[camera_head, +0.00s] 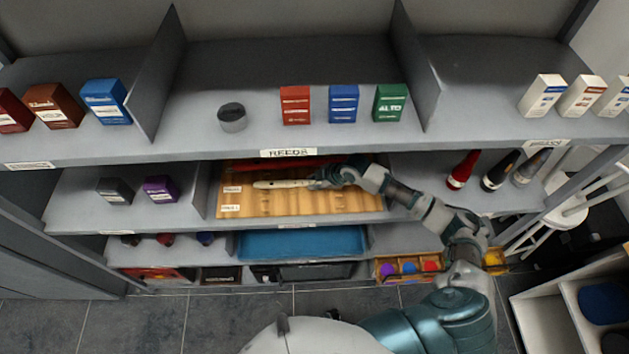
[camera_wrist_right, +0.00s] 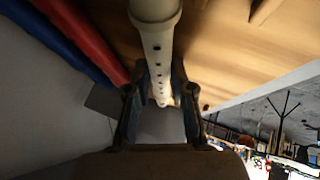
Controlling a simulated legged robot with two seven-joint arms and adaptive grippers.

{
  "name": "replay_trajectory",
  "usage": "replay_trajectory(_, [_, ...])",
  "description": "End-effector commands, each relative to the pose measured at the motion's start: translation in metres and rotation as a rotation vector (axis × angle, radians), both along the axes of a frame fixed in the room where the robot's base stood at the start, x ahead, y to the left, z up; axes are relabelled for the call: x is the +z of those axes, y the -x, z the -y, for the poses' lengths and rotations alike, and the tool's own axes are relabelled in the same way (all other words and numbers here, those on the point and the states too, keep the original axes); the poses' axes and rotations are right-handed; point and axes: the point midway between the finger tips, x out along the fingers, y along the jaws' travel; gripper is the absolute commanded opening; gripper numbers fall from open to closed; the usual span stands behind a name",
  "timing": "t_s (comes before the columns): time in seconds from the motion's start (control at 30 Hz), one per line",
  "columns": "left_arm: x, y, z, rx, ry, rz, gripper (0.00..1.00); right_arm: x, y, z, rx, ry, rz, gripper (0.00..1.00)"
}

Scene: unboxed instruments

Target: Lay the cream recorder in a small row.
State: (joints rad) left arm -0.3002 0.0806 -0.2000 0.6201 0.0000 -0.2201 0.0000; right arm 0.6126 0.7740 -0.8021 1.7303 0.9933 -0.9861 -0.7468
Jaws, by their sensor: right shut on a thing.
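The cream recorder (camera_head: 282,184) lies lengthwise left to right over the wooden tray (camera_head: 300,204) on the middle shelf. My right gripper (camera_head: 318,180) is shut on its right part. In the right wrist view the recorder (camera_wrist_right: 156,40), with its finger holes, runs between the fingers of the right gripper (camera_wrist_right: 160,98). I cannot tell whether the recorder touches the tray. A red recorder (camera_head: 280,164) lies behind it along the tray's back; it also shows in the wrist view (camera_wrist_right: 85,38), beside a blue one (camera_wrist_right: 45,32). My left gripper is not in view.
The upper shelf board (camera_head: 260,140) overhangs the tray closely. Dark and purple boxes (camera_head: 160,189) stand left of it. Red, black and grey cone-shaped things (camera_head: 463,170) stand to the right. A blue tray (camera_head: 300,243) sits on the shelf below.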

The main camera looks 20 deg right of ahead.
Motion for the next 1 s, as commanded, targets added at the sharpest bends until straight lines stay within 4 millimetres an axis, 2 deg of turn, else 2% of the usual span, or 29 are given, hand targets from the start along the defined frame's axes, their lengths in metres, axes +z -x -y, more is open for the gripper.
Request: replay_trajectory(1.0, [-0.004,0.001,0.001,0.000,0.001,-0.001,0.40,-0.022,0.003,0.001,0.001,0.007,-0.016,0.00])
